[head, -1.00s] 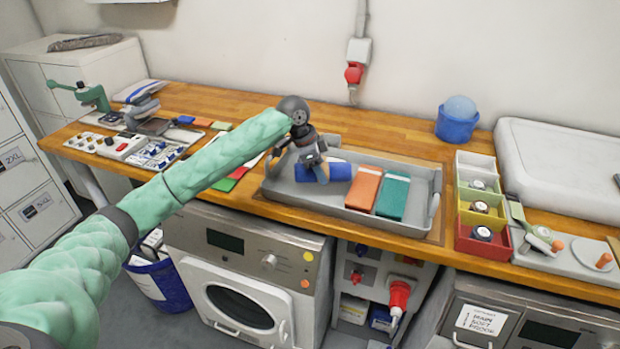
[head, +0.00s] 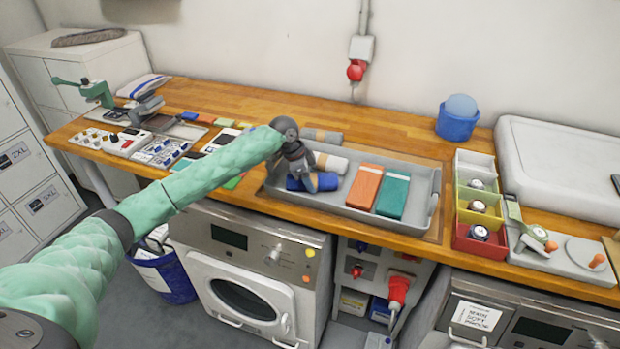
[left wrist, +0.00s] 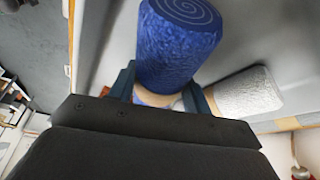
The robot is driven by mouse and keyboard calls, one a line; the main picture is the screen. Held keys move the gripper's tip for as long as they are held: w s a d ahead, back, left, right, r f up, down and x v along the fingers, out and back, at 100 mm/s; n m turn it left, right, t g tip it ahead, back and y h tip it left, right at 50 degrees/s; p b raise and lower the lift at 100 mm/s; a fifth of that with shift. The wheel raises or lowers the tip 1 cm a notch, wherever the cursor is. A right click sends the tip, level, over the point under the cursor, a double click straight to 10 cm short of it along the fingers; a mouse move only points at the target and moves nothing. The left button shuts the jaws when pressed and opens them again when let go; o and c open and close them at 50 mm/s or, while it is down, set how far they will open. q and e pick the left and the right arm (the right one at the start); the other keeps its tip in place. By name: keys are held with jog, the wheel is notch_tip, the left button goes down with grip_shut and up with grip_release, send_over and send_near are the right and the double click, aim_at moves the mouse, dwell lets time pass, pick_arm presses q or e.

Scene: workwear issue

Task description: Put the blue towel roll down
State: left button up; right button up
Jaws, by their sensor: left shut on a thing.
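The blue towel roll (head: 327,182) is in my left gripper (head: 311,184) at the left end of the grey tray (head: 431,214). In the left wrist view the blue roll (left wrist: 180,42) lies between the two fingers (left wrist: 160,90), its spiral end facing away from the hand. The gripper is shut on it. I cannot tell whether the roll touches the tray floor. A pale roll (head: 331,162) lies just behind it and also shows in the left wrist view (left wrist: 244,92). My right gripper is not in view.
An orange towel (head: 364,185) and a teal towel (head: 393,194) lie in the tray to the right. A grey roll (head: 323,136) lies behind the pale one. Coloured bins (head: 477,205) stand right of the tray. The wooden counter behind is mostly clear.

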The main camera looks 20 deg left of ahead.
pick_arm(q)
jog(key=o, duration=1)
jog(key=shift+f, duration=0.1)
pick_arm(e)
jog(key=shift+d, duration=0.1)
pick_arm(q)
jog(key=shift+a+r, duration=0.1)
jog(key=shift+r, duration=0.2)
jog(key=b+v, duration=0.3)
jog(key=v, duration=0.7)
jog(key=shift+r, duration=0.25)
jog(key=shift+a+r+b, duration=0.25)
jog(key=shift+r+b, duration=0.05)
jog(key=shift+r, duration=0.25)
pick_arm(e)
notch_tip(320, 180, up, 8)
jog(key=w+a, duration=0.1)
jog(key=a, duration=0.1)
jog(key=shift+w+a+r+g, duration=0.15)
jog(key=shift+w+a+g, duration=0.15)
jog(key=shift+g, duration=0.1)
